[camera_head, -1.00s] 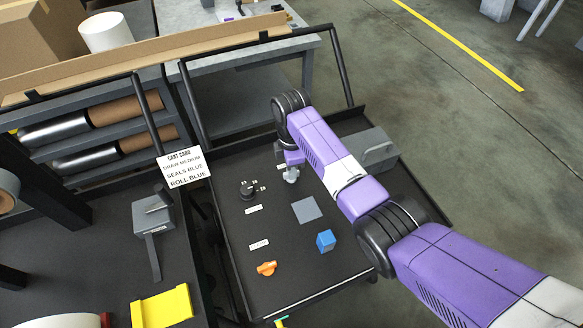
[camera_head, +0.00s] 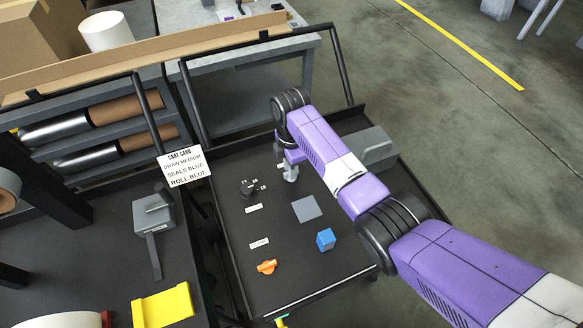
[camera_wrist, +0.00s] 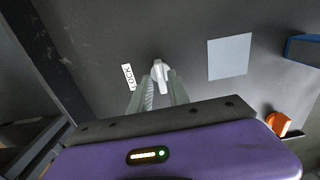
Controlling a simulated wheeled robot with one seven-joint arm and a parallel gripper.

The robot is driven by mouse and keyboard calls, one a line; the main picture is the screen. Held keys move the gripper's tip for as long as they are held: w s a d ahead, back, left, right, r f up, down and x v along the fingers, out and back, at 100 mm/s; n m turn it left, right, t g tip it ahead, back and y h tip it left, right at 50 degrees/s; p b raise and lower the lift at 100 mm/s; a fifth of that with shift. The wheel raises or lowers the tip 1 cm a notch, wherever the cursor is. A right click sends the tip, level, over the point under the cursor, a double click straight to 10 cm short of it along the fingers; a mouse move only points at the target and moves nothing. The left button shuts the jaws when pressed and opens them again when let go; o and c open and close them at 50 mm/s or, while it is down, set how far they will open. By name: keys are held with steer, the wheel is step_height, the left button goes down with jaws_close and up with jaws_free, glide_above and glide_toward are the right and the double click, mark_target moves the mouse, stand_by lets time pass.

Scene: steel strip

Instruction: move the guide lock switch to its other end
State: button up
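The guide lock switch (camera_wrist: 160,71) is a small pale grey lever on the dark cart top. It stands beside a white label (camera_wrist: 127,77) reading LOCK in the wrist view. My gripper (camera_wrist: 161,80) points down at it. Its two fingers are apart, with the lever between or just beyond their tips; contact cannot be told. In the head view my gripper (camera_head: 290,168) is at the cart's upper middle. My arm and fingers hide much of the switch and its label there.
A grey square (camera_head: 306,209), a blue block (camera_head: 326,240), an orange knob (camera_head: 267,267) and a black dial (camera_head: 249,188) are on the cart top. A grey box-like fixture (camera_head: 372,148) stands right of my gripper. A card (camera_head: 184,166) hangs at the cart's left edge.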

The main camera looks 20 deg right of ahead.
steer(key=shift+o, duration=0.5)
steer(key=shift+d, duration=0.1)
steer(key=shift+r+b, duration=0.4)
steer(key=shift+r, duration=3.45)
